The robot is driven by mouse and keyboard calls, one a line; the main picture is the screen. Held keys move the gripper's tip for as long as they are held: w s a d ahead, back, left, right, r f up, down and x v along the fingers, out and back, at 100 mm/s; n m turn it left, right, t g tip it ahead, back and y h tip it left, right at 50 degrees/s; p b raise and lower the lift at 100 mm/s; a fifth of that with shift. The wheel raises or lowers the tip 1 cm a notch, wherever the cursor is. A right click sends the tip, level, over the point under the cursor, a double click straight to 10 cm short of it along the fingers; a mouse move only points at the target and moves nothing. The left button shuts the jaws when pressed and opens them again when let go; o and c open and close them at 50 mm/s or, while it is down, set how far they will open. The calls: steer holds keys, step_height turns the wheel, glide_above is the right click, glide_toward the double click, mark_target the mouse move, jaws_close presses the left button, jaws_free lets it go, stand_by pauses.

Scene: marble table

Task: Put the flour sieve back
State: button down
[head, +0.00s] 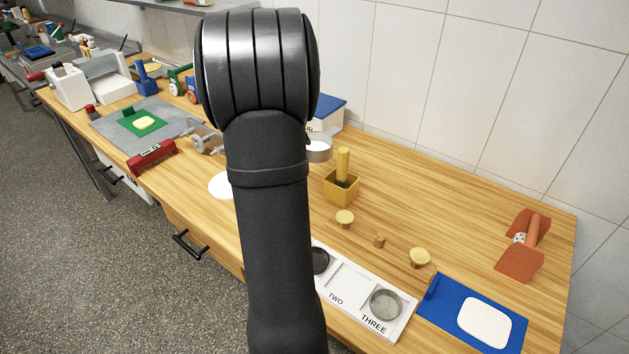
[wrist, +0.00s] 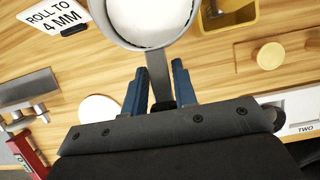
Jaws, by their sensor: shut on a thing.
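My gripper (wrist: 160,92) has its two blue fingers shut on the handle of the flour sieve (wrist: 158,65) in the wrist view. The sieve's round grey rim surrounds a white inside and is cut off by the top edge; I cannot tell whether the white is flour. In the head view, part of the sieve (head: 320,150) shows just right of my arm, in front of a white box with a blue lid (head: 326,112). My arm hides the gripper there. The sieve appears held above the table.
A yellow pot with an upright handle (head: 341,188) stands close to the sieve. Wooden knobs (head: 345,218) stand in front. A white tray (head: 350,297) marked TWO and THREE lies at the front edge. A white disc (head: 220,186) lies left of my arm.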

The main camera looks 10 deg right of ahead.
steer(key=shift+s+d+f+n+t+y, duration=0.1)
steer(key=shift+s+f+n+t+y, duration=0.15)
steer(key=shift+n, duration=0.25)
steer(key=shift+s+f+n+t+y, duration=0.15)
steer(key=shift+f+n, duration=0.15)
steer(key=shift+n, duration=0.2)
step_height(320, 180, down, 10)
steer(key=shift+r, duration=0.15)
steer(key=c, duration=1.2)
jaws_free()
steer(key=shift+o, duration=0.2)
steer(key=v, duration=1.7)
steer(key=shift+w, duration=0.35)
